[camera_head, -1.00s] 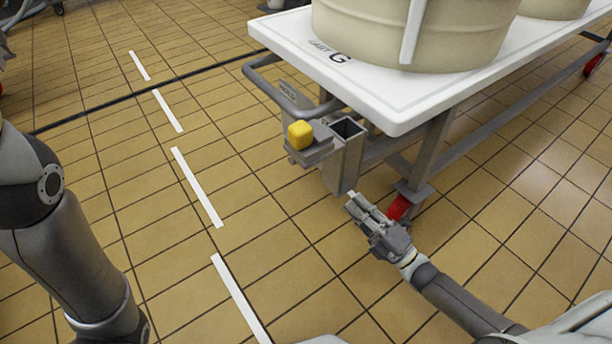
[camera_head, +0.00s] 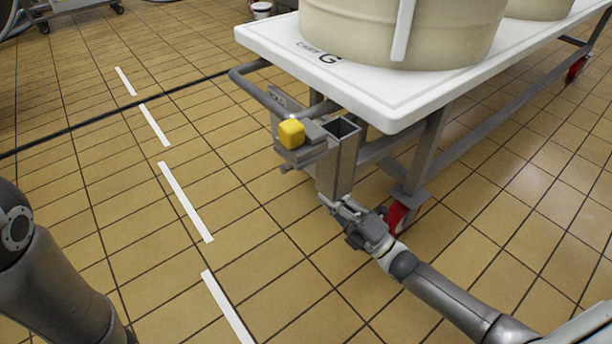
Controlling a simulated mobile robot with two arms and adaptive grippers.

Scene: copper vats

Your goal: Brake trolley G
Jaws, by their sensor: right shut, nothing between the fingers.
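Trolley G (camera_head: 278,43) is a white-topped cart on a grey metal frame, marked with a "G" at its near left corner. At its end are a grey push handle (camera_head: 252,88), a yellow knob (camera_head: 291,134) on a grey bracket and an open-topped square metal post (camera_head: 336,165). A red caster (camera_head: 397,217) shows under the near corner. My right gripper (camera_head: 330,202) is shut and empty, low at the foot of the post and left of the caster. I cannot tell whether it touches the post. My left arm (camera_head: 55,285) shows at the left edge; its gripper is out of view.
Large beige tubs (camera_head: 370,35) stand on the trolley top. A second red caster (camera_head: 575,69) is at the far right. Tiled floor with white dashes (camera_head: 185,200) lies open left of the trolley. A white bucket (camera_head: 261,10) and another wheeled frame (camera_head: 75,8) are at the back.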

